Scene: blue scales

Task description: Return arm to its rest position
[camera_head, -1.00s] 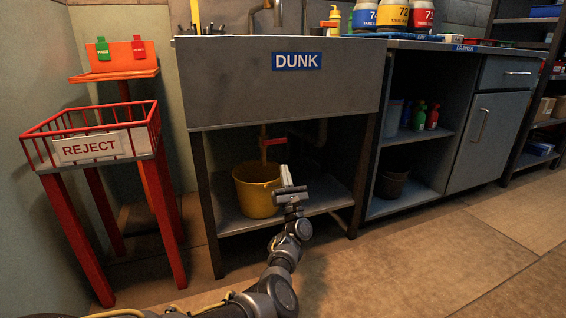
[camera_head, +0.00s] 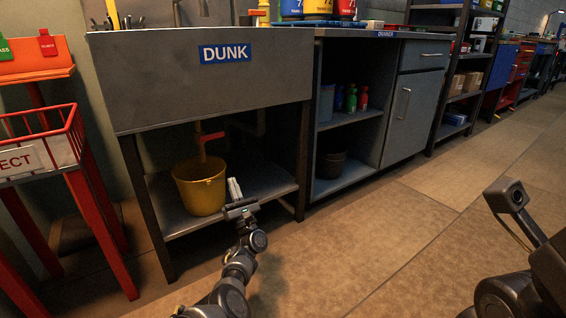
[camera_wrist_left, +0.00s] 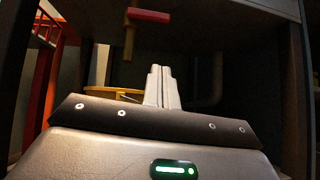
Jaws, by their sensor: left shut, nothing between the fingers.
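My left gripper (camera_head: 234,190) is in front of the opening under the DUNK sink, just right of the yellow bucket (camera_head: 200,188) in the head view. Its two pale fingers are together with nothing between them, as the left wrist view (camera_wrist_left: 161,87) also shows. The bucket stands on the sink's lower shelf (camera_head: 262,181). In the left wrist view its rim (camera_wrist_left: 112,92) shows partly behind the fingers. My right arm shows at the lower right of the head view; I cannot make out its fingers.
The DUNK sink (camera_head: 150,85) stands above the gripper, with a red valve handle (camera_head: 212,136) under it. The red REJECT basket stand (camera_head: 85,190) is at the left. A grey cabinet (camera_head: 405,112) stands to the right. The floor (camera_head: 400,240) in front is clear.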

